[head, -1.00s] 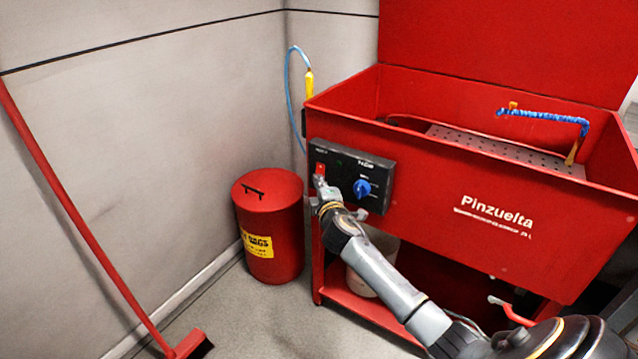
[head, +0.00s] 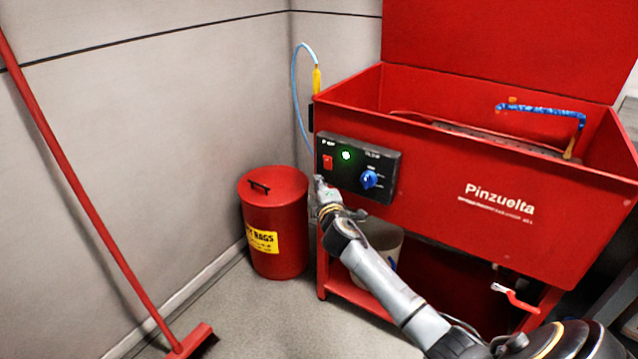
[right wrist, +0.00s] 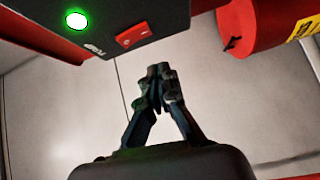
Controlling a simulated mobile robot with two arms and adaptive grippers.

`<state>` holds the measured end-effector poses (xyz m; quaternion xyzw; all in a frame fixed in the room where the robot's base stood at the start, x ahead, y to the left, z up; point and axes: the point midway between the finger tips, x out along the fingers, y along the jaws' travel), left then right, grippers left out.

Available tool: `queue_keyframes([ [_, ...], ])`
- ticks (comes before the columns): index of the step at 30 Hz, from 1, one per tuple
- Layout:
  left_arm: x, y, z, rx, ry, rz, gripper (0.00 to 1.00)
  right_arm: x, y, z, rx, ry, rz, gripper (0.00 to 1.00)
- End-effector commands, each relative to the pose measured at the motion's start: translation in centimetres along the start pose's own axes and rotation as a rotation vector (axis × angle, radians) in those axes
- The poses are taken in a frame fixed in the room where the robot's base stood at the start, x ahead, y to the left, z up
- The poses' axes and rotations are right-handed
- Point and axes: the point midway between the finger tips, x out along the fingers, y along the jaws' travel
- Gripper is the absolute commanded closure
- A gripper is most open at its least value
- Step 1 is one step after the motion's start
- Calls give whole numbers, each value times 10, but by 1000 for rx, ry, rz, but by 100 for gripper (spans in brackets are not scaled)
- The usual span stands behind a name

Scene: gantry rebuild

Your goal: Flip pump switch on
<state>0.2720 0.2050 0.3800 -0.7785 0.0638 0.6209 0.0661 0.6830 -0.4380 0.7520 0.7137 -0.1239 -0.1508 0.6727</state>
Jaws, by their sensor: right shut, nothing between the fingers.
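The red pump switch (head: 328,162) is on the left of the black control panel (head: 385,160) on the front of the red parts washer (head: 440,165). A green lamp (head: 346,155) glows to its right, and a blue knob (head: 369,179) is further right. My right gripper (head: 321,186) is just below the switch, apart from it. In the right wrist view the gripper (right wrist: 160,72) is shut and empty, with the red switch (right wrist: 133,35) and lit green lamp (right wrist: 76,20) beyond its tips. My left gripper is not in view.
A red rags bin (head: 275,225) stands left of the washer. A red broom (head: 85,200) leans at the wall on the left. A pale bucket (head: 385,240) sits on the lower shelf behind my arm. Floor between broom and bin is free.

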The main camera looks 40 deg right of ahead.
Motion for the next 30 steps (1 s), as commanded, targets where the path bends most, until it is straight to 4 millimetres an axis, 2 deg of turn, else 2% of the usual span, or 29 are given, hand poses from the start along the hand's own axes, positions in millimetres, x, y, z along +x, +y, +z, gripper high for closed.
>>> queue_keyframes([
  [15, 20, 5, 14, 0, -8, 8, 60, -78, -11, 1, 0, 1, -3, 100],
  [18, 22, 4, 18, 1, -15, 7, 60, -89, -12, 1, 0, 1, -2, 100],
  [23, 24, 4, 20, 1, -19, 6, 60, -96, -13, 1, 0, 1, 0, 100],
  [30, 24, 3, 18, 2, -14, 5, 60, -97, -13, 1, 0, 0, 0, 100],
])
